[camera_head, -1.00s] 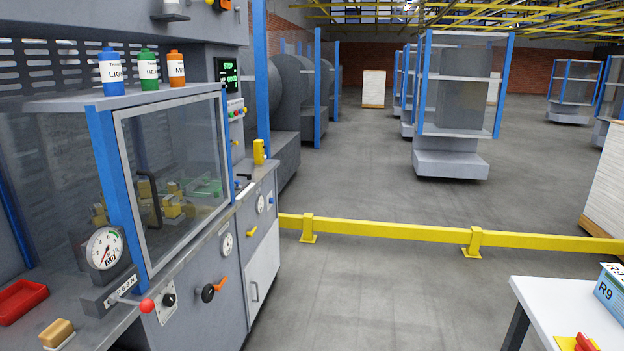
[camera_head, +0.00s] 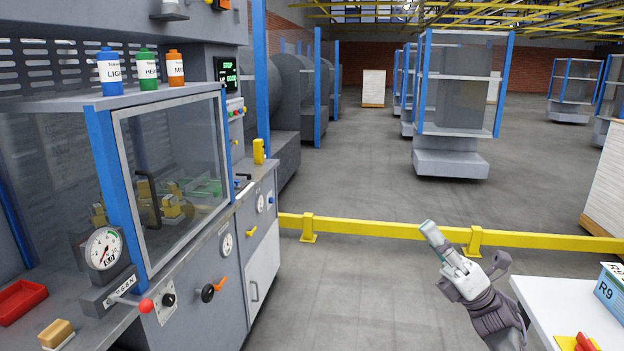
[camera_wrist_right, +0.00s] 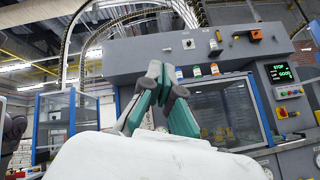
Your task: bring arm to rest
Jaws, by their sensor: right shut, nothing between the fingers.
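My right gripper (camera_head: 432,232) shows at the lower right of the head view, with its arm coming up from the bottom edge. It is shut and empty, held in the air left of the white table (camera_head: 569,308) and in front of the yellow rail. In the right wrist view its two fingers (camera_wrist_right: 158,72) come together at the tips, with nothing between them and the grey machine behind. My left gripper is not in the head view.
The grey machine (camera_head: 190,262) with a clear-windowed cabinet (camera_head: 178,170) fills the left side. A yellow rail (camera_head: 390,230) crosses the floor. A box marked R9 (camera_head: 610,290) and a red-and-yellow item (camera_head: 577,342) lie on the white table. The middle floor is clear.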

